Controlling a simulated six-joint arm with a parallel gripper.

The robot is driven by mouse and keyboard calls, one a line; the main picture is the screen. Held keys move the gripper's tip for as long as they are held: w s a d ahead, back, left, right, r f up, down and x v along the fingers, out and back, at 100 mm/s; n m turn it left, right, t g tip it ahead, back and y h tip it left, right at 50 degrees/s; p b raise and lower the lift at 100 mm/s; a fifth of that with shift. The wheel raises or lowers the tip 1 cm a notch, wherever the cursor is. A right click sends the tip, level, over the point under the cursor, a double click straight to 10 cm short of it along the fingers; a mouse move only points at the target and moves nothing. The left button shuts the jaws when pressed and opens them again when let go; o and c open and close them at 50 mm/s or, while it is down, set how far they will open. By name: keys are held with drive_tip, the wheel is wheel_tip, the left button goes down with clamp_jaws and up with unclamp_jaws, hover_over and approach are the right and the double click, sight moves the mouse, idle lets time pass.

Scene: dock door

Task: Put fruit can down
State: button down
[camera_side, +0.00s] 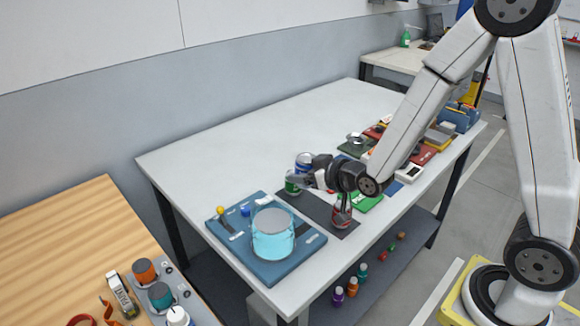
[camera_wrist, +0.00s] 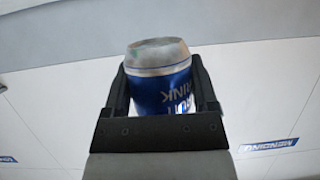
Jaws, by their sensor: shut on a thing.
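My gripper (camera_side: 313,174) reaches in level from the right over the dark mat (camera_side: 322,214). A green can (camera_side: 292,184) is just left of and below the fingers. A red can (camera_side: 341,214) stands on the mat below my wrist. I cannot read a fruit label on any can.
A blue board with a light-blue round container (camera_side: 273,234) lies at the table's near left. A green item (camera_side: 367,200) and several boxes and trays crowd the right edge. The table's (camera_side: 260,130) back and left middle are clear.

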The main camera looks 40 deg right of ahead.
drive_tip(key=shift+s+d+f+m, duration=0.2)
drive_tip(key=shift+s+d+m, duration=0.05)
drive_tip(key=shift+d+m, duration=0.1)
drive_tip(key=shift+w+a+r+n+y, duration=0.35)
drive_tip(key=shift+w+a+n, duration=0.1)
drive_tip(key=shift+a, duration=0.1)
drive_tip(key=a+r+n+g+y, duration=0.3)
drive_tip(key=a+n+g+y, duration=0.1)
drive_tip(key=a+n+y, duration=0.4)
drive_tip(key=shift+w+a+r, duration=0.35)
drive_tip(key=shift+w+a, duration=0.05)
drive_tip(key=shift+a, duration=0.05)
drive_tip(key=shift+y, duration=0.25)
drive_tip(key=shift+f, duration=0.1)
